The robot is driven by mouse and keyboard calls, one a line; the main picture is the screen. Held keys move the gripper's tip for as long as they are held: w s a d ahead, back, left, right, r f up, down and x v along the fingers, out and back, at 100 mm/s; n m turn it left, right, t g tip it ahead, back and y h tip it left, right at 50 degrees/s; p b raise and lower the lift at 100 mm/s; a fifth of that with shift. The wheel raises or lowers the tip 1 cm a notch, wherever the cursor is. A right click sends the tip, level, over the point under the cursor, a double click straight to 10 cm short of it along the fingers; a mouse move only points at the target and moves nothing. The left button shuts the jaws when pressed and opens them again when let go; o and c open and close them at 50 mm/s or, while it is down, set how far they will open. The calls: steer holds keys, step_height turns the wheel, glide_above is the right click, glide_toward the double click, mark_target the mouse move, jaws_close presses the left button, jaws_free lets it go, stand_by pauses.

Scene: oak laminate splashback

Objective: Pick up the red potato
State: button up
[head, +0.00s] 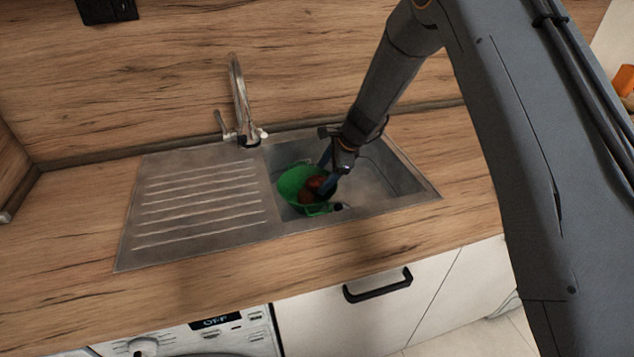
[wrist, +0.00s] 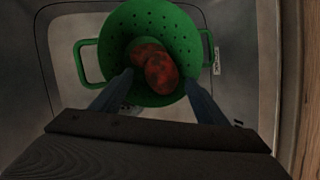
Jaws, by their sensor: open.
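Reddish potatoes lie together inside a green colander (head: 291,182) in the sink. In the wrist view the nearer red potato (wrist: 162,74) partly covers another reddish one (wrist: 147,53) behind it, in the green colander (wrist: 183,22). They also show in the head view as a small red-brown potato (head: 316,183) partly hidden by my gripper. My gripper (head: 326,178) is open and reaches down over the right side of the colander. In the wrist view the fingers of my gripper (wrist: 158,90) are spread either side of the nearer potato. I cannot tell whether they touch it.
The steel sink basin (head: 405,178) has free room to the right of the colander. A ribbed drainboard (head: 195,205) is clear on the left. A tap (head: 240,100) stands behind the sink. The wooden counter (head: 460,150) surrounds it.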

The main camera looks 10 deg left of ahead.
mark_target(319, 179)
steer(key=shift+p+x, duration=0.6)
steer(key=shift+x, duration=1.1)
steer(key=shift+w+a, duration=0.1)
steer(key=c, duration=1.3)
steer(key=shift+r, duration=0.1)
